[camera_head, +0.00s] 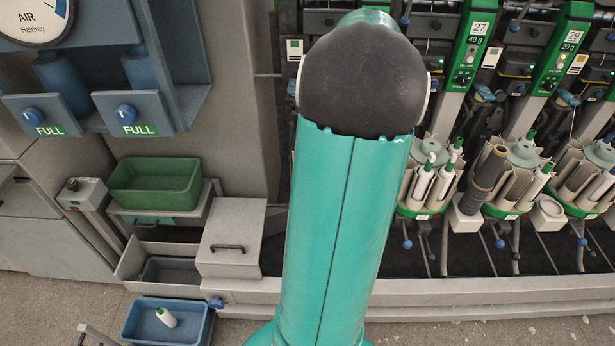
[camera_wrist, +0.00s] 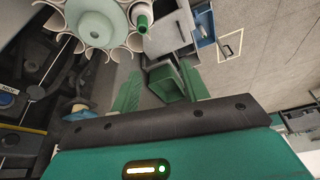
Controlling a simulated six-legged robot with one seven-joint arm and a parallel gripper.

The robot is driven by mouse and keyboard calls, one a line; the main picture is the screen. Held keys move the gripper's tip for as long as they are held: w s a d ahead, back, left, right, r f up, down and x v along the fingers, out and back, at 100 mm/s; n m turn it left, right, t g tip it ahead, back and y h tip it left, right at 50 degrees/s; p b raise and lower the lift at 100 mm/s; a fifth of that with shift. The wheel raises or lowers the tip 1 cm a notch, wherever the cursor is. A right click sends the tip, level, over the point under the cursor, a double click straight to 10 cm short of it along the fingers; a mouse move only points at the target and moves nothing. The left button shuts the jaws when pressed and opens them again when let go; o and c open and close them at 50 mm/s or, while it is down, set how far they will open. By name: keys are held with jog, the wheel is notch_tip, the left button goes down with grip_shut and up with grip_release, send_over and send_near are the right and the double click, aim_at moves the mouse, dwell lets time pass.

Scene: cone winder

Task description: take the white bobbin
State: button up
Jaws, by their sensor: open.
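A white bobbin (camera_head: 166,317) with a green tip lies on its side in the blue tray (camera_head: 135,335) on the floor at lower left in the head view. More white bobbins (camera_head: 422,182) with green tips stand in the round magazines (camera_head: 438,205) of the winder at right. In the wrist view, a bobbin with a green end (camera_wrist: 142,20) sits in the rim of a magazine (camera_wrist: 92,25). My gripper (camera_wrist: 160,88) is open, with its green fingers apart and nothing between them. It is hidden behind my arm in the head view.
A green bin (camera_head: 155,183) stands on a grey shelf at left. A grey lidded box (camera_head: 232,238) stands beside an open drawer (camera_head: 165,262). A dark tube (camera_head: 484,178) leans between the magazines. A long grey ledge (camera_head: 480,292) runs along the winder's foot. Grey floor lies in front.

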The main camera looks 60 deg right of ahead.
jog(key=s+d+f, duration=0.2)
jog(key=s+d, duration=0.1)
jog(key=shift+t, duration=0.3)
jog(key=x, duration=1.3)
jog(key=c, duration=0.5)
